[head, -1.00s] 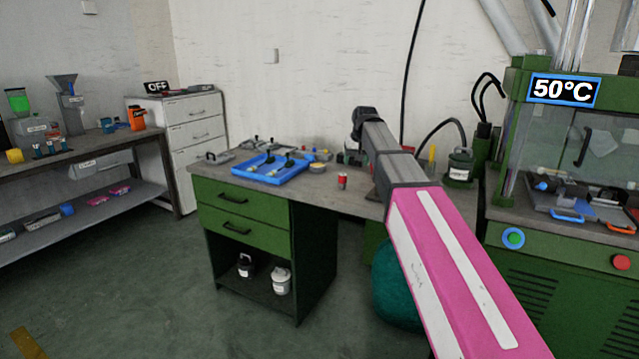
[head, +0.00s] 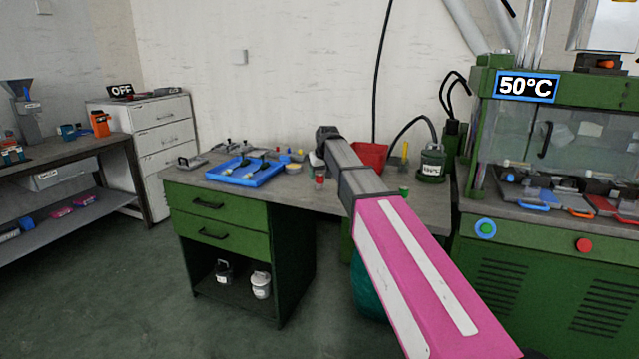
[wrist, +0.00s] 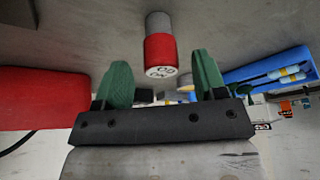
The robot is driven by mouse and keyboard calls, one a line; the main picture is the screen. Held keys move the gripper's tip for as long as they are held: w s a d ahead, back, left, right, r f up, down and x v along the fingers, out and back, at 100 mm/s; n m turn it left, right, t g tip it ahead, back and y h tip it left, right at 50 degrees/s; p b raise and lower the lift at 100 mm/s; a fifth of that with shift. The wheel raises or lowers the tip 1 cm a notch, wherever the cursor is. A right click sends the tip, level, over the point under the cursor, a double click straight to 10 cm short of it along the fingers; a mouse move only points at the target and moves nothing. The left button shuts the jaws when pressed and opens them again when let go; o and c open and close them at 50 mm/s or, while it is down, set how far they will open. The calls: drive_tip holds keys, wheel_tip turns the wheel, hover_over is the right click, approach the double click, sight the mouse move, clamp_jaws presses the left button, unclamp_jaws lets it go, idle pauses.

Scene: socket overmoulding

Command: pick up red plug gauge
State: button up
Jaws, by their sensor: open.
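The red plug gauge (head: 319,181) stands upright on the green workbench, right of the blue tray, with a red upper part and a grey part below. In the wrist view the red plug gauge (wrist: 161,52) shows large, with a lettered white end face. My gripper (wrist: 163,72) is open, and its two green fingers stand left and right of the gauge in the picture. The gauge lines up with the gap between the fingertips. I cannot tell whether it is inside the gap or just beyond it. In the head view my arm hides the gripper.
A blue tray (head: 233,181) with several parts lies left of the gauge. A red bin (head: 372,156) stands behind my arm, near a dark green canister (head: 431,166). A green press (head: 545,200) is at the right.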

sight(320, 175)
drive_tip(key=x, duration=0.3)
drive_tip(key=shift+a+f, duration=0.1)
drive_tip(key=shift+f, duration=0.25)
drive_tip(key=c, duration=1.1)
drive_tip(key=shift+o, duration=0.2)
drive_tip(key=shift+r, duration=0.1)
